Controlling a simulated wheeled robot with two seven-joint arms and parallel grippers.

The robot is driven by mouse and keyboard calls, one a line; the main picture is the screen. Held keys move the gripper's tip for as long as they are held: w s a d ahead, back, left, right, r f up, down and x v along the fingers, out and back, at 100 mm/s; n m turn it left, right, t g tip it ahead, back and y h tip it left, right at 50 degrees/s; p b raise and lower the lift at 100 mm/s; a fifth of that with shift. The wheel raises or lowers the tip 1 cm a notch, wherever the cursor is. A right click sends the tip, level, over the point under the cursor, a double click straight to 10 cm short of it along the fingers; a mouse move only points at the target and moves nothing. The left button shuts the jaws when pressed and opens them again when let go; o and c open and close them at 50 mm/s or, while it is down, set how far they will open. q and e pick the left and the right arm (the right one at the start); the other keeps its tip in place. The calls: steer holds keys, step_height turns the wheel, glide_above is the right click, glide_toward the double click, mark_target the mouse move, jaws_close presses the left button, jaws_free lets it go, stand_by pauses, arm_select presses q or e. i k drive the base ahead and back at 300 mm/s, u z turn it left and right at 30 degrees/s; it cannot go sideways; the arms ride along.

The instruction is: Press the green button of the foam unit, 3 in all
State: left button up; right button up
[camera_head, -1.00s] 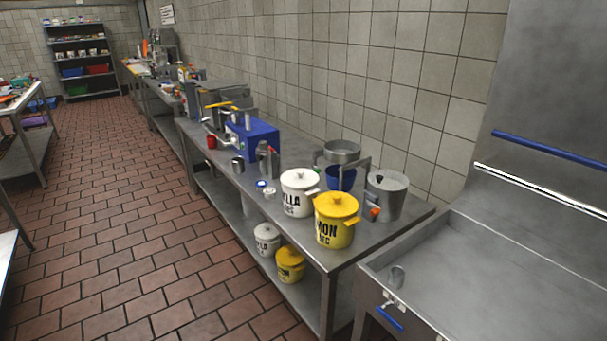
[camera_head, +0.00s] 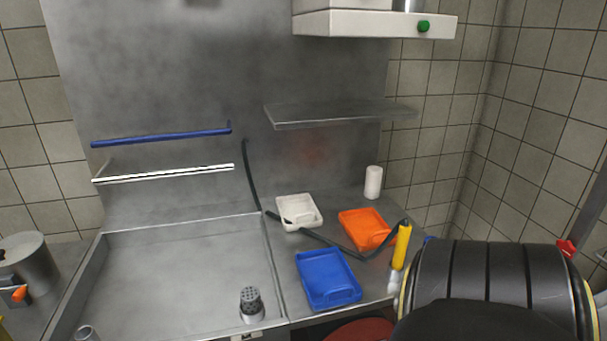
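A green button (camera_head: 423,26) sits on the front face of a white wall-mounted unit (camera_head: 340,24) at the top of the head view. The unit's upper part is cut off by the picture edge, and a grey cylinder shows on top of it. I cannot read any label, so I cannot tell for sure that this is the foam unit. Neither of my grippers shows in the head view.
Below the unit are a metal shelf (camera_head: 340,115), a white tray (camera_head: 314,224), an orange tray (camera_head: 350,216) and a blue tray (camera_head: 312,301). A steel sink (camera_head: 165,265) is left. A large black ribbed drum (camera_head: 490,280) fills the lower right. A yellow-handled hose (camera_head: 402,246) lies between.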

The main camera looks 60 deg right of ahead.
mark_target(424, 25)
steer(key=z, duration=1.65)
